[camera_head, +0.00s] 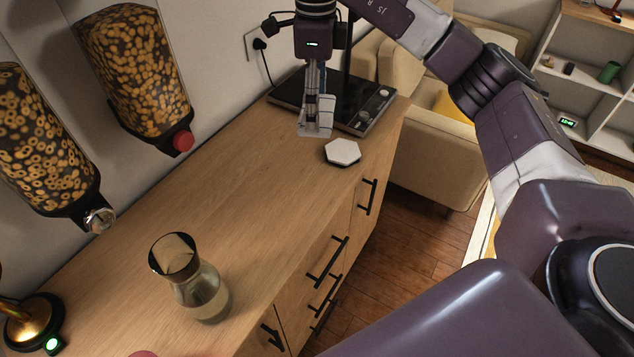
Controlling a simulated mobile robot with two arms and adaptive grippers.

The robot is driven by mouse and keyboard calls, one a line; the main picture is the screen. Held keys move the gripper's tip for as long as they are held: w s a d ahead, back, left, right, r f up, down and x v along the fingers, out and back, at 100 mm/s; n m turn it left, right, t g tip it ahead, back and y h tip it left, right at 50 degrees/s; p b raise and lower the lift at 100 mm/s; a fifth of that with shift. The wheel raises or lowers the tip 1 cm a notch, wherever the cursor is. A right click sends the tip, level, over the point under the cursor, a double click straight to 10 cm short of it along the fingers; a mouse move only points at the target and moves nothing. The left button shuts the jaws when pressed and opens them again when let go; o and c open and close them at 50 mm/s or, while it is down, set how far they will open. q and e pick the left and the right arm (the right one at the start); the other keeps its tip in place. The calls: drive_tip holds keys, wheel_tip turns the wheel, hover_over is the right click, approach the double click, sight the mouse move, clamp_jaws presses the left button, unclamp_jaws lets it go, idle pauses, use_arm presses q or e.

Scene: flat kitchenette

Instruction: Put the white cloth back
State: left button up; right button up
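I cannot make out a white cloth for sure in the head view. My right gripper (316,127) points down over the far end of the wooden counter (230,175), just in front of a black appliance. Its pale fingers are seen nearly edge-on, so I cannot tell whether they are open or shut, or whether anything pale is between them. A white-topped hexagonal piece with a dark edge (342,152) lies on the counter just right of and nearer than the fingertips, apart from them. My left gripper is not in view.
The black flat appliance (355,113) stands behind the gripper. A glass carafe (190,278) stands on the near counter. Two cereal dispensers (135,75) hang on the left wall. A brass lamp base (35,322) is at the lower left. The middle counter is clear.

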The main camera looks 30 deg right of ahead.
drive_tip(key=shift+w+f+m, duration=0.1)
drive_tip(key=shift+m, duration=0.2)
drive_tip(key=p, duration=0.2)
hover_over(317, 181)
wheel_tip(317, 181, down, 16)
drive_tip(key=shift+r, duration=0.2)
wheel_tip(317, 181, down, 4)
drive_tip(key=shift+p, duration=0.55)
drive_tip(key=shift+f, duration=0.1)
drive_tip(key=shift+f, duration=0.15)
drive_tip(key=o, duration=1.1)
